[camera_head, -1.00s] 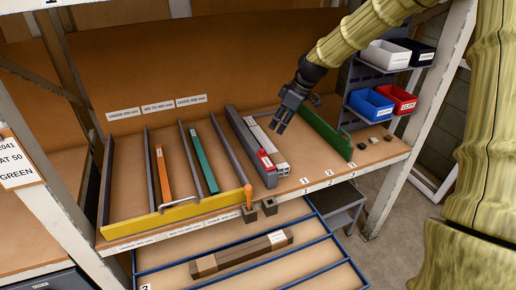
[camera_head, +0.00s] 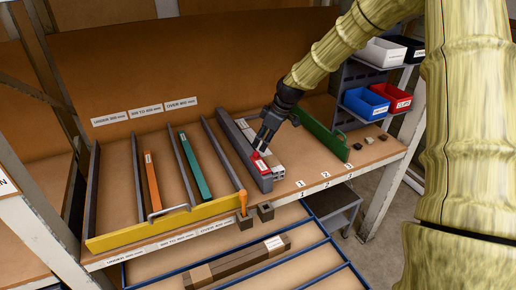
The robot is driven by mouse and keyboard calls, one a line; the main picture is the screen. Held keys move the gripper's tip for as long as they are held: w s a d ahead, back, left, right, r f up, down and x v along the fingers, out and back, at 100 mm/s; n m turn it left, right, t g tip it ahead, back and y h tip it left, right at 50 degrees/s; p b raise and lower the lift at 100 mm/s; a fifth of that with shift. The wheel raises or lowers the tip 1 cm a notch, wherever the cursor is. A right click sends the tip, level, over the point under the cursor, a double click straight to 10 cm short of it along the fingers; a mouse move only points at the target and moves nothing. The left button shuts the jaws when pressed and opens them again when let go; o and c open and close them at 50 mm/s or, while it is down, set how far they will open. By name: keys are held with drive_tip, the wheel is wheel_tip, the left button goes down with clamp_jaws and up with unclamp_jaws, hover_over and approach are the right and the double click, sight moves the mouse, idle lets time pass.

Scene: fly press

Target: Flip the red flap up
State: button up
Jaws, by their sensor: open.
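The red flap (camera_head: 262,168) is a small red piece with a pale label at the front end of a grey bar assembly on the shelf. My gripper (camera_head: 262,146) is open, pointing down just above and behind the flap. Its fingertips look very close to the flap; I cannot tell whether they touch it. The grey rail (camera_head: 240,152) runs along the left side of the flap, and a lighter grey bar (camera_head: 277,164) lies to its right. My fingers partly hide the bars behind the flap.
Orange (camera_head: 152,182) and teal (camera_head: 195,170) bars lie in the left bays behind a yellow front bar (camera_head: 160,228). Blue (camera_head: 365,103) and red (camera_head: 391,97) bins stand at right. An open drawer (camera_head: 330,255) sits below.

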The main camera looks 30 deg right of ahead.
sight(256, 152)
drive_tip(key=shift+p+x, duration=0.5)
drive_tip(key=shift+x, duration=2)
drive_tip(key=shift+f, duration=0.1)
clamp_jaws()
